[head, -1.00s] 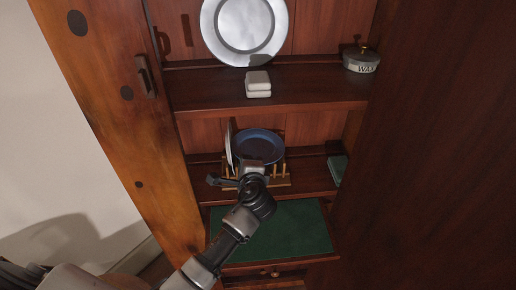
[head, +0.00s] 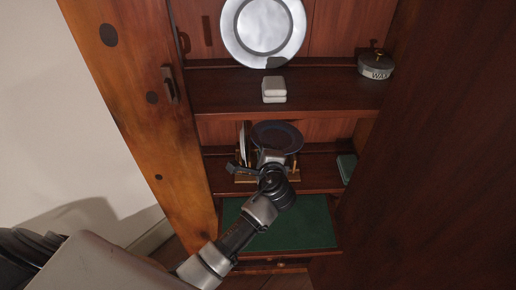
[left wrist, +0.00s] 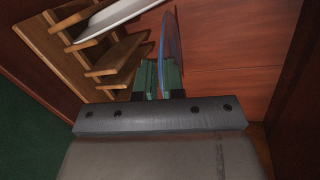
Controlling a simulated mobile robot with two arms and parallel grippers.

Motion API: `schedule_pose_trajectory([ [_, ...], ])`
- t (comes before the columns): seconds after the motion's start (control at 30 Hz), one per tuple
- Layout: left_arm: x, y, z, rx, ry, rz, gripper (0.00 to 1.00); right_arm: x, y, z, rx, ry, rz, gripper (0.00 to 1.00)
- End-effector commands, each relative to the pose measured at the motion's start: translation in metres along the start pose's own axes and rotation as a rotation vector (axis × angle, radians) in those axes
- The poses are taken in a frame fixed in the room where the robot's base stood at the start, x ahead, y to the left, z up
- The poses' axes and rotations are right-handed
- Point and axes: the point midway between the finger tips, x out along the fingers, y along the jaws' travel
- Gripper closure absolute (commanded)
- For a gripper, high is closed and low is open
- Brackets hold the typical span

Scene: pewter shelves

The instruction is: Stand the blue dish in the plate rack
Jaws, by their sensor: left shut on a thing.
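The blue dish (head: 277,134) is on the lower shelf level in the head view, its face towards me and dark in the shade. In the left wrist view the dish (left wrist: 172,40) shows nearly edge-on, upright between the green fingertips. My left gripper (left wrist: 158,76) is shut on its near edge; in the head view my wrist hides the grip and the dish's lower part. The wooden plate rack (head: 294,178) stands behind my wrist. In the left wrist view the rack (left wrist: 112,62) is left of the dish. I cannot tell whether the dish touches it. My right gripper is not in view.
A white plate (head: 243,140) stands in the rack's left part, close to the dish. A green box (head: 346,168) sits to the right. Cabinet sides flank the shelves.

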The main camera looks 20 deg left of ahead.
Motion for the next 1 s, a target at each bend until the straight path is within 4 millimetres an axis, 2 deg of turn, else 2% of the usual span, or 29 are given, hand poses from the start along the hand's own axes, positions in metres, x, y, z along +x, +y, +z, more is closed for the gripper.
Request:
schedule_pose_trajectory([
  [0.03,-0.011,-0.013,-0.006,-0.003,0.003,-0.002,1.0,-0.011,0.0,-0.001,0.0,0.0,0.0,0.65],
  [0.3,-0.056,-0.042,-0.037,-0.005,0.003,-0.004,1.0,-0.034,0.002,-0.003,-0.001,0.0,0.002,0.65],
  [0.53,-0.073,-0.054,-0.049,-0.015,0.004,0.004,1.0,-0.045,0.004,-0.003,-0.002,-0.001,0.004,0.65],
  [0.63,-0.072,-0.061,-0.046,-0.067,0.017,0.044,1.0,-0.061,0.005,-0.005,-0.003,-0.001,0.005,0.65],
  [0.77,-0.062,-0.067,-0.036,-0.258,0.042,0.18,1.0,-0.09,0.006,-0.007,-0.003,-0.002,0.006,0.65],
  [1.0,-0.044,-0.07,-0.016,-0.814,0.047,0.471,1.0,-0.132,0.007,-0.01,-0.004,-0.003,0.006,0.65],
])
